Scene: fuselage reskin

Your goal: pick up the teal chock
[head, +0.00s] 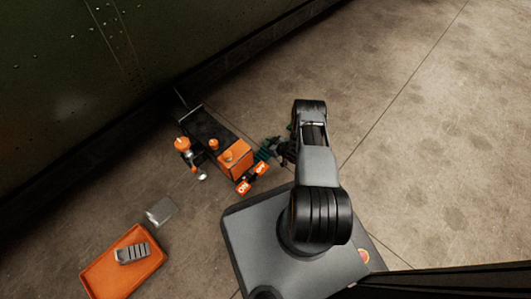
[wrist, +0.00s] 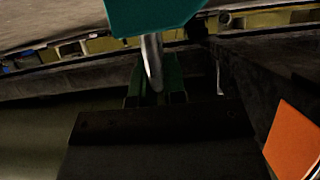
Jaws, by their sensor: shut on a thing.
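The teal chock (head: 263,154) is a small dark teal piece beside the orange end of a small cart in the head view. My gripper (head: 276,148) is at the chock and shut on it. My wrist and forearm hide part of the gripper and possibly part of the chock. In the wrist view, a teal surface (wrist: 155,15) fills the top middle, with a metal rod below it. Whether the chock touches the floor or is lifted cannot be told.
An orange and black cart (head: 236,158) stands just left of my gripper, with orange tags (head: 243,187) close by. An orange tray (head: 98,277) holding a grey ribbed piece (head: 133,253) lies lower left. A dark green panel (head: 60,80) borders the upper left. Floor at right is clear.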

